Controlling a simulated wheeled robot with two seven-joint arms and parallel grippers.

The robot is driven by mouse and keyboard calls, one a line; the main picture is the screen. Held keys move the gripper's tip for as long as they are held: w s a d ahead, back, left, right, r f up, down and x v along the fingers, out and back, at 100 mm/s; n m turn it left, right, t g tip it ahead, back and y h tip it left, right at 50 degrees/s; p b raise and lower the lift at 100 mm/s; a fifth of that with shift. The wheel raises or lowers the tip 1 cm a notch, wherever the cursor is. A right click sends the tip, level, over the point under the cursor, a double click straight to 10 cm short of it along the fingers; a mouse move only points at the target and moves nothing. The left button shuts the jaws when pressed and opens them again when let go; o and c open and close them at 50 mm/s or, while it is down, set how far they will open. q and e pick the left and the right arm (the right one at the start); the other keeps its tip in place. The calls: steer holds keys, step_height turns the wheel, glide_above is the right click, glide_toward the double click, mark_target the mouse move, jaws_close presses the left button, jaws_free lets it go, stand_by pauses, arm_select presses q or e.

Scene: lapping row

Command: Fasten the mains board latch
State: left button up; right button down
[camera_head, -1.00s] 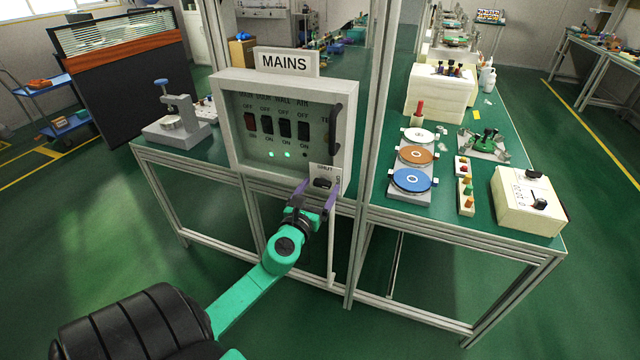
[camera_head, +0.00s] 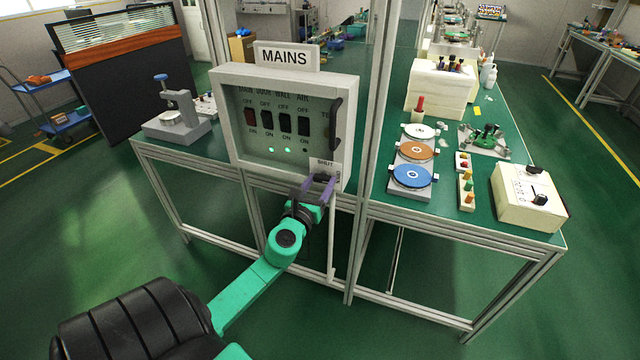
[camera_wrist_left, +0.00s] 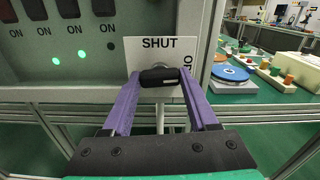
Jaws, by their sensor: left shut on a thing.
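The mains board (camera_head: 236,150) is a light grey box under a MAINS sign, with a clear window over several switches. Its latch is a small black knob (camera_wrist_left: 159,77) on a white plate (camera_wrist_left: 148,50) lettered SHUT above and, at the right, a partly covered word beginning with O. The knob lies crosswise in the left wrist view. My left gripper (camera_head: 322,181) is at the board's lower right corner, its purple fingers shut on the knob from both sides; it also shows in the left wrist view (camera_wrist_left: 162,88). My right gripper is not in view.
A black handle (camera_head: 335,124) stands out on the board's right side. A metal post (camera_head: 369,120) rises just right of the board. Coloured discs (camera_head: 411,176) and a cream switch box (camera_head: 530,197) are on the bench to the right.

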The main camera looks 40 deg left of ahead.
arm_select(q)
steer(key=n+b, duration=0.1)
steer(key=n, duration=0.3)
steer(key=shift+f, duration=0.1)
steer(key=n+b, duration=0.1)
steer(key=n, duration=0.3)
steer(key=shift+n, duration=0.3)
steer(key=n, duration=0.4)
steer(key=shift+n, duration=2.2)
steer(key=o, duration=1.4)
